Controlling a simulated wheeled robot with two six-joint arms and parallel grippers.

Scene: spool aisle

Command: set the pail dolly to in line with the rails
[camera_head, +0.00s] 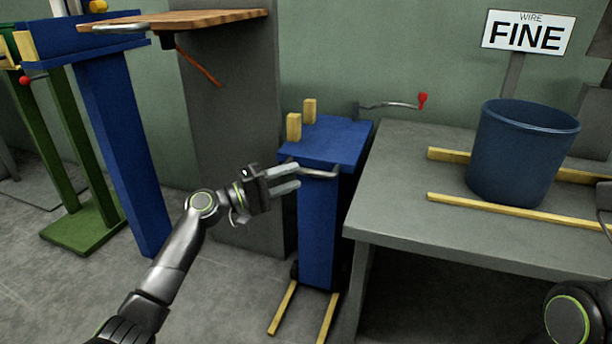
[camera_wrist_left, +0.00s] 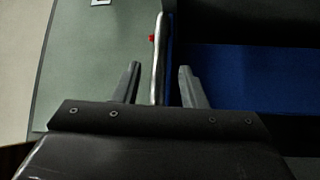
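The pail dolly looks to be the blue cart (camera_head: 330,140), standing left of the grey bench, with two short yellow blocks on its top and a silver bar handle (camera_head: 319,175) on its front. My left gripper (camera_head: 297,177) is open at the handle's left part. In the left wrist view the silver bar (camera_wrist_left: 159,40) runs between the two spread fingers, with a gap visible on each side. The yellow rails (camera_head: 500,211) lie on the bench under a dark blue pail (camera_head: 522,150). My right gripper is out of view.
The grey bench (camera_head: 450,245) stands close to the cart's right. A red-knobbed lever (camera_head: 422,100) sticks out behind. Yellow strips (camera_head: 283,307) lie on the floor at the cart's foot. A wooden board (camera_head: 180,20), a blue stand (camera_head: 125,150) and a green stand (camera_head: 85,228) are at left.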

